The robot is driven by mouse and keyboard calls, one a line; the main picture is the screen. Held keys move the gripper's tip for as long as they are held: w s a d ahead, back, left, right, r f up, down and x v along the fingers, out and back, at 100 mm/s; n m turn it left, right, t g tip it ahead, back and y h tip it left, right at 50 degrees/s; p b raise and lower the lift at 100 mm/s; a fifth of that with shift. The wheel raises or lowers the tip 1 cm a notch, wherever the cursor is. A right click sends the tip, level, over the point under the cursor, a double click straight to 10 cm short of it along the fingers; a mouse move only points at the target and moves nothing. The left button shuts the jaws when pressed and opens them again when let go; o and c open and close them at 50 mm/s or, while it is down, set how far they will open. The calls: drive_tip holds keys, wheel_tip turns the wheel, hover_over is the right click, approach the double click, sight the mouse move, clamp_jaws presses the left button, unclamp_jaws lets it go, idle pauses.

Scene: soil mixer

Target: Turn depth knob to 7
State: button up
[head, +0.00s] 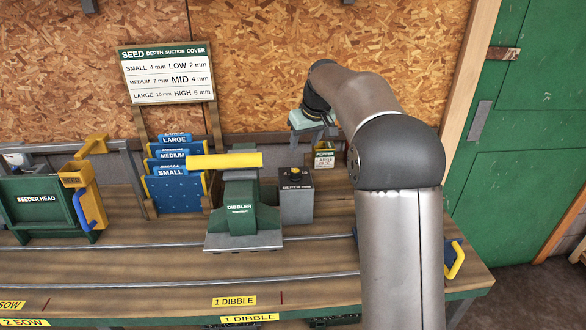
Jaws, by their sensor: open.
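A dark grey box (296,203) labelled "DEPTH mm" stands on the bench just right of the green dibbler (241,215). A small yellow mark shows on its top, at what seems to be the depth knob (295,171). The knob's setting is too small to read. My gripper (320,142) is in the air behind and above the box, slightly to its right in the picture, near the board wall. It is open and appears apart from the knob, with nothing seen between its fingers. My arm partly hides the fingers.
A pepper packet sign (324,159) stands close behind the box. The green seeder head (38,200) is far left. Rails cross the bench.

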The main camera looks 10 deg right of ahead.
sight(295, 170)
drive_tip(key=p+x, duration=0.1)
drive_tip(key=x, duration=1.2)
drive_tip(key=shift+s+p, duration=0.1)
drive_tip(key=shift+p, duration=0.25)
drive_tip(key=c, duration=1)
